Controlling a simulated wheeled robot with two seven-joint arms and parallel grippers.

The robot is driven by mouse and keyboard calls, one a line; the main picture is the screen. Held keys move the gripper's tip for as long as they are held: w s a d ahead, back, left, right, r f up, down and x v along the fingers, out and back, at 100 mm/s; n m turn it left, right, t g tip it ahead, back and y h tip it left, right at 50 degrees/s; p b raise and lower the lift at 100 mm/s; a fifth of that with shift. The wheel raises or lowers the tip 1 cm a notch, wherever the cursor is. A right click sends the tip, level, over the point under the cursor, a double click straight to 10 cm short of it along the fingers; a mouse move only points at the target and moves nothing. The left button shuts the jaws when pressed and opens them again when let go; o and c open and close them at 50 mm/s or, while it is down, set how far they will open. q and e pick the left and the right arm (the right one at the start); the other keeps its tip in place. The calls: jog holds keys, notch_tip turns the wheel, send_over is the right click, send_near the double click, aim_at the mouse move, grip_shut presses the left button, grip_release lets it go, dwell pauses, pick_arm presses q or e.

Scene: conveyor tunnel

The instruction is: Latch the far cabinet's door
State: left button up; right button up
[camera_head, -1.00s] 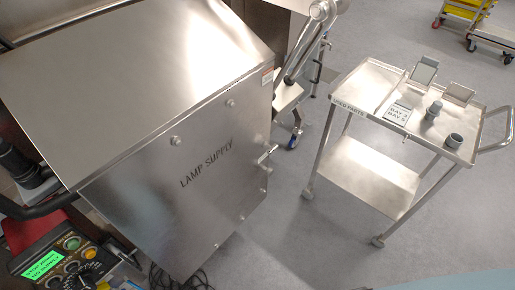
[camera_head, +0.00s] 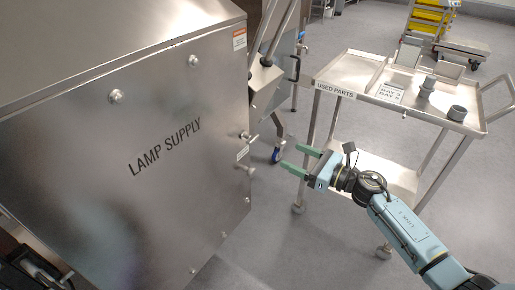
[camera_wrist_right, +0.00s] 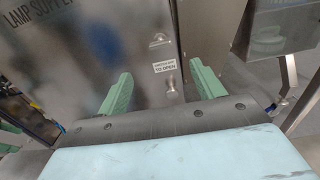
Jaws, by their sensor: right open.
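The grey metal cabinet marked LAMP SUPPLY (camera_head: 150,190) fills the left of the head view. Its front looks closed. A small latch handle (camera_head: 250,137) sticks out near the front's right edge, above a small white label (camera_head: 242,154). In the right wrist view the latch (camera_wrist_right: 158,40) lies beyond the fingertips, above the label (camera_wrist_right: 164,66), which seems to read "switch off to open". My right gripper (camera_head: 291,157) is open and empty, pointing at the cabinet, apart from the latch and to its right.
A steel cart marked USED PARTS (camera_head: 334,89) stands right of the cabinet, behind my right arm, with cups and small trays on top. Other machine parts with a caster (camera_head: 277,156) stand behind the cabinet. Grey floor lies open between cabinet and cart.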

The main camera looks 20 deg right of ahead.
aim_at(255, 139)
jog(key=b+x, duration=0.1)
jog(key=x, duration=1.1)
jog(key=shift+w+a+b, duration=0.2)
jog(key=shift+b, duration=0.2)
pick_arm(q)
jog(key=shift+t+h, duration=0.3)
jog(key=shift+t, duration=0.3)
jog(key=r, duration=0.1)
jog(key=d+r, duration=0.1)
jog(key=r, duration=0.2)
jog(key=shift+w+d+r, duration=0.15)
jog(key=shift+d+r, duration=0.1)
jog(key=shift+r, duration=0.15)
pick_arm(e)
jog(key=shift+w+a, duration=0.2)
jog(key=shift+w, duration=0.1)
jog(key=c, duration=1)
